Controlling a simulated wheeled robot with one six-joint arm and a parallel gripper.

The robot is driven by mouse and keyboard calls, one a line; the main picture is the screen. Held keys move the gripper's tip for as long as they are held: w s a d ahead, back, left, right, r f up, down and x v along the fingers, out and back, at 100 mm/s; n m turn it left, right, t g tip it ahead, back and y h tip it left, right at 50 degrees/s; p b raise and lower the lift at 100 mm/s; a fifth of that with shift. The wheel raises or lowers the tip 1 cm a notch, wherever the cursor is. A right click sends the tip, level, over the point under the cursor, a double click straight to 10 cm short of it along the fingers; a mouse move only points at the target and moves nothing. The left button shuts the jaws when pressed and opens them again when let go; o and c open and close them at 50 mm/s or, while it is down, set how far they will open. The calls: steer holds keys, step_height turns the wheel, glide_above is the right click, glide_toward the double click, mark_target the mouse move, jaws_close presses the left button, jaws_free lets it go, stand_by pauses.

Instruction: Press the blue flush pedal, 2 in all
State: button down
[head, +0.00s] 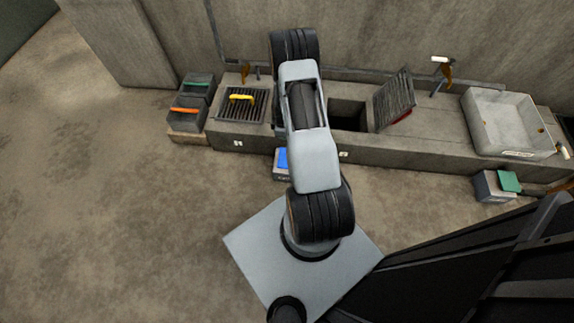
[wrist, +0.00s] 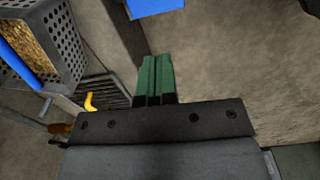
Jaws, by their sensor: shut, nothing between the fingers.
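The blue pedal (head: 282,158) sits on a small grey block at the foot of the concrete counter, partly hidden behind my arm in the head view. In the wrist view, a flat blue surface (wrist: 153,6), apparently this pedal, is cut off by the top edge. My gripper (wrist: 156,60) has green fingers pressed together with nothing between them. Its tips are below the blue surface in the picture, apart from it, with bare ground between. In the head view the gripper is hidden by my arm.
A perforated metal basket (wrist: 62,35) with grain and a blue bar is at the wrist view's left. The counter holds a grate with a yellow handle (head: 241,97), a raised grate (head: 394,99) and a white basin (head: 478,108). A green pedal (head: 508,181) is at right.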

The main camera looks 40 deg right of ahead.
steer(key=f, duration=0.1)
steer(key=s+f, duration=0.1)
steer(key=f, duration=0.3)
steer(key=shift+s+d+b, duration=0.15)
steer(key=shift+d+b, duration=0.2)
steer(key=shift+f, duration=0.15)
step_height(320, 180, down, 14)
steer(key=b, duration=0.5)
steer(key=shift+b, duration=0.3)
